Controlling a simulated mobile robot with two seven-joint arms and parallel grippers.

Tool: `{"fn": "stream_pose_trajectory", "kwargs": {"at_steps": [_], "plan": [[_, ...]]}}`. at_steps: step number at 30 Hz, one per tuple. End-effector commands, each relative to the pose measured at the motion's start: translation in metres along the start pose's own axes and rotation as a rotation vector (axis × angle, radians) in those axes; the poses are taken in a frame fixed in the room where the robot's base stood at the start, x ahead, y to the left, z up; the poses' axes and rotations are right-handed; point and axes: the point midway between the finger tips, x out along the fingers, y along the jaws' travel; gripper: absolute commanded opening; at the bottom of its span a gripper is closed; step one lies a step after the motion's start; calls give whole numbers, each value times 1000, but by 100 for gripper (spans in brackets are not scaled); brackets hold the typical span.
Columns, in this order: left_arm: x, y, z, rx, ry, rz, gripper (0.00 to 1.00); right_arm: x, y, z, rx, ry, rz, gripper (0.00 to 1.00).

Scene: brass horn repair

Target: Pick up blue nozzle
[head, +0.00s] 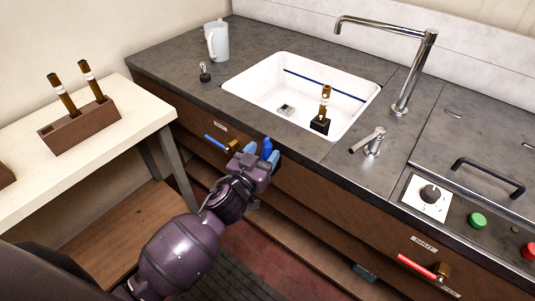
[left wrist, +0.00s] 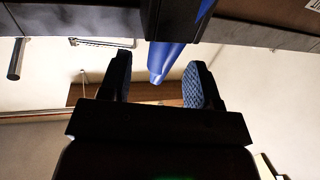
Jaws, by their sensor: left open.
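The blue nozzle (head: 266,147) stands out at the front edge of the counter, just below the sink. My left gripper (head: 262,153) is at it, with its blue-padded fingers on either side. In the left wrist view the nozzle (left wrist: 164,60) reaches in from the top, and its tip lies between the two open fingers (left wrist: 157,84). Gaps show on both sides of the nozzle there, so neither finger appears to touch it. My right gripper is out of view.
A blue-handled valve (head: 215,140) is just left of the gripper on the cabinet front. The white sink (head: 250,90) holds a dark block with a brown piece. A red-handled valve (head: 418,266) is at right. A wooden rack (head: 80,130) stands on the left table.

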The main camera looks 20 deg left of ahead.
Motion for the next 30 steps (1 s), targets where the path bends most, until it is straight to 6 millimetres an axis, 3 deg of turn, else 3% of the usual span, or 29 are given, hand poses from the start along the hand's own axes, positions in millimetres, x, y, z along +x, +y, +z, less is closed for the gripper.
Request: {"fn": "stream_pose_trajectory", "kwargs": {"at_steps": [6, 16, 27, 30], "plan": [[25, 1, 1, 1, 1, 1, 57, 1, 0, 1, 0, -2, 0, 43], [30, 0, 1, -1, 0, 1, 57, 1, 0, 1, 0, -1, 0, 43], [30, 0, 1, -1, 0, 1, 3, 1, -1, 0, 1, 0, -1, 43], [30, 1, 1, -1, 0, 1, 3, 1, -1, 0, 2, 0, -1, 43]]}}
